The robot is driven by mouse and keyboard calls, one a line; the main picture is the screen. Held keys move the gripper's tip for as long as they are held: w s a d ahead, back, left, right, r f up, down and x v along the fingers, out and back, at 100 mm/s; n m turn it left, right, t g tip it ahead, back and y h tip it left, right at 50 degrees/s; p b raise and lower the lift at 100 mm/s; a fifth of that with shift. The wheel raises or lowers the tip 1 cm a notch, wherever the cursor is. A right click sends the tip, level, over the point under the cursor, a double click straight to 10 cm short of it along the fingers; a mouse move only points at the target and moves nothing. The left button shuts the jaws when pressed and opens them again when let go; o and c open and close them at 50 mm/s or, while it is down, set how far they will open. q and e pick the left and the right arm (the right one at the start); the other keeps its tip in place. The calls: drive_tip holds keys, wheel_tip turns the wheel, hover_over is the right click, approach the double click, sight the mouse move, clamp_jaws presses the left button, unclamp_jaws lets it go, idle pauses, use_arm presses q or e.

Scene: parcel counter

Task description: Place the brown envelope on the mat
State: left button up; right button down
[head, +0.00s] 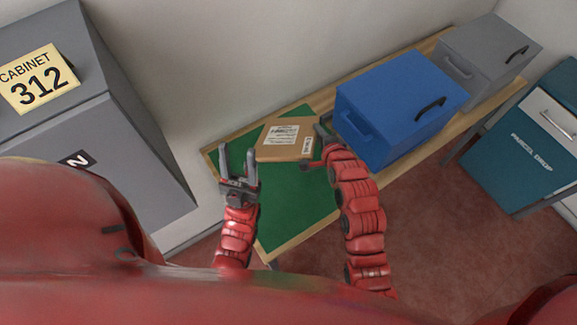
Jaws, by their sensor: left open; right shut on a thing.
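The brown envelope (285,147) is a flat tan parcel with white labels, seen over the far part of the green mat (285,212) on the wooden counter. My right gripper (318,146) is shut on the envelope's right edge. I cannot tell whether the envelope touches the mat or is held just above it. My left gripper (238,165) is open and empty, its fingers pointing away from me over the mat's left side, left of the envelope and apart from it.
A grey cabinet (150,185) stands left. A teal parcel drop (525,145) is at right. The mat's near part is clear.

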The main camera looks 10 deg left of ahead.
wheel_tip(320, 180, down, 9)
drive_tip(key=b, duration=0.3)
drive_tip(key=shift+b, duration=0.4)
drive_tip(key=c, duration=1)
unclamp_jaws()
drive_tip(key=p+v, duration=0.2)
drive_tip(key=v, duration=0.6)
